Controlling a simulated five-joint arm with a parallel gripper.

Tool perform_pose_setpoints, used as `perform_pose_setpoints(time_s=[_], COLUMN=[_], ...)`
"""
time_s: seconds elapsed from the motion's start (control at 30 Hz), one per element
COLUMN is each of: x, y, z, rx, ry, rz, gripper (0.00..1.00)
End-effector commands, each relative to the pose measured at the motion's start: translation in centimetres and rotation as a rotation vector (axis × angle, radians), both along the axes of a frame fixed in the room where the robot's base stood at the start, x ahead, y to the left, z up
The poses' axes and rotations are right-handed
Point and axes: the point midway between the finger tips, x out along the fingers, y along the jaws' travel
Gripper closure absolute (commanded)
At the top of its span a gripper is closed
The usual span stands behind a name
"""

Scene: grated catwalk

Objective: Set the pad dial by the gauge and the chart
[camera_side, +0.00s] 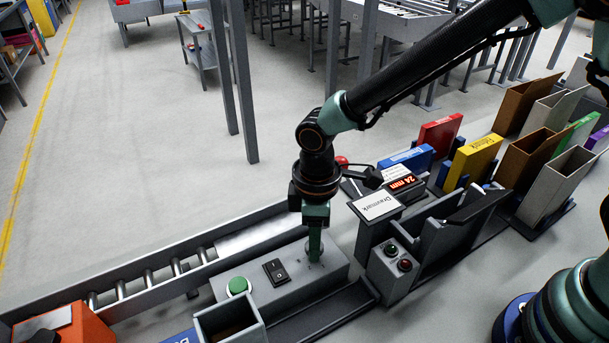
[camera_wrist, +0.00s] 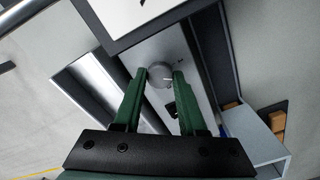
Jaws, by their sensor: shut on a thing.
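My gripper (camera_side: 315,257) points straight down at the right end of a grey control pad (camera_side: 338,268). In the wrist view, its green fingers (camera_wrist: 160,78) are shut on a round grey dial (camera_wrist: 160,70) with a pale pointer mark. The dial is hidden behind the fingers in the side view. The gauge (camera_side: 402,183) is a small display reading "24 mm" in red. A white card (camera_side: 398,172) stands behind it, its print too small to read; I cannot tell whether it is the chart.
The pad also has a black rocker switch (camera_side: 275,271) and a green button (camera_side: 238,285). Coloured books and upright files stand beyond. A roller conveyor (camera_side: 160,282) runs behind the pad.

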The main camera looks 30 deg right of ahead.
Motion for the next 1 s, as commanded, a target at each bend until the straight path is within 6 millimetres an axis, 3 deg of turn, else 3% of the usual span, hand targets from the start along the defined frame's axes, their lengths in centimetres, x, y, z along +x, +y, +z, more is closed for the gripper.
perform_pose_setpoints(time_s=[0.43, 0.97, 1.0], x=[0.03, 0.06, 0.06], y=[0.09, 0.1, 0.1], z=[0.11, 0.13, 0.12], rx=[0.001, 0.002, 0.002], ry=[-0.002, -0.003, -0.003], rz=[-0.206, -0.227, -0.227], gripper=[1.0, 1.0, 0.44])
